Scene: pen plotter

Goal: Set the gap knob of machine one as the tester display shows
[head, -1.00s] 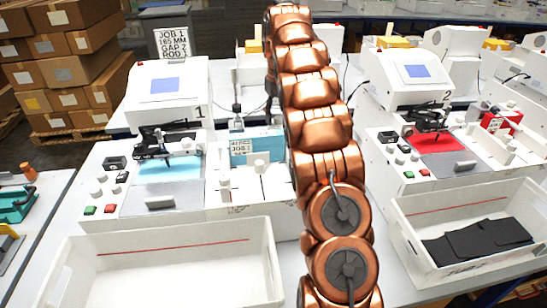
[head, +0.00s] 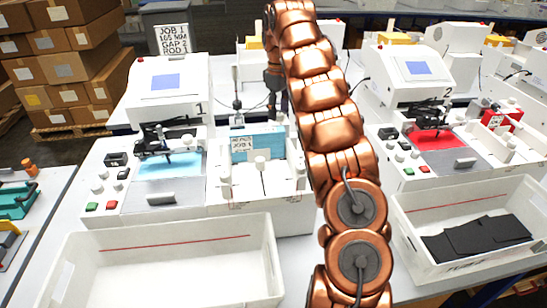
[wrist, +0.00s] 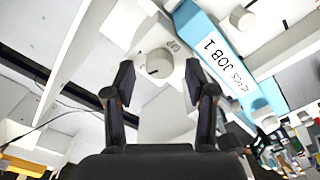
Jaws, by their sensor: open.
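The display sign (head: 173,39) at the back left reads JOB 1, 165 MM, GAP 2, ROD 1. Machine one (head: 165,90), marked 1, stands left of my arm in the head view. In the wrist view, a round white knob (wrist: 158,63) with a dark pointer line sits on a white part, with the label GAP beside it. My gripper (wrist: 160,82) is open, its two dark fingers apart on either side of the knob in the picture. I cannot tell whether they touch it. In the head view my arm hides much around the gripper.
A blue stack (head: 265,142) labelled JOB 1 lies in machine one's feeder; its label also shows in the wrist view. Machine two (head: 415,80) stands to the right. An empty white bin (head: 180,275) is in front of machine one, and a bin (head: 410,218) with dark sheets is at right.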

